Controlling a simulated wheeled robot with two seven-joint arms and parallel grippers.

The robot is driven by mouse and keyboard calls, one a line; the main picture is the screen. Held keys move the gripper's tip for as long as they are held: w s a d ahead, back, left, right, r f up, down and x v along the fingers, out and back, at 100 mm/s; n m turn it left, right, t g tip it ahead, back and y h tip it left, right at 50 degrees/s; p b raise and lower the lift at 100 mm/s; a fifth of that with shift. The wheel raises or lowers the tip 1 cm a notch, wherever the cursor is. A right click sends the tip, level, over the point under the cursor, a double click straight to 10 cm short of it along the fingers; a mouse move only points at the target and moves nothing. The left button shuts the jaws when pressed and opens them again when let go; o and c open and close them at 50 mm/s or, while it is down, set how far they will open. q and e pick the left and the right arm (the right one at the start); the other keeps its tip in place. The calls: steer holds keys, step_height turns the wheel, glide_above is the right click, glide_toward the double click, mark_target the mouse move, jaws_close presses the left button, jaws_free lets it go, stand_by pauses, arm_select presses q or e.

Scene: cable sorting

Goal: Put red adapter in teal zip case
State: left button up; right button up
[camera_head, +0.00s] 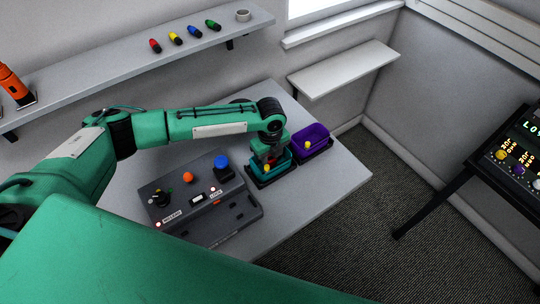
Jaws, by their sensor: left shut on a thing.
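My left gripper (268,157) points down over the teal zip case (285,172), an open-topped teal box on a dark base on the table. It is shut on the red adapter (269,161), of which only a small bit of red shows between the fingers. The gripper covers part of the case, and I cannot tell whether the adapter touches its floor. A small yellow piece (267,168) shows at the teal case. My right gripper is not in view.
A purple case (316,137) with a yellow piece (307,145) stands right beside the teal one. A grey control box (207,205) with knobs and a blue button lies left. A wall shelf (130,60) holds several coloured items. The table's right front is clear.

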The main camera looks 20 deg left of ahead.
mark_target(270, 156)
arm_select(q)
steer(key=o, duration=1)
step_height(270, 156, up, 12)
steer(key=b, duration=0.3)
steer(key=shift+r, duration=0.1)
steer(key=shift+s, duration=0.1)
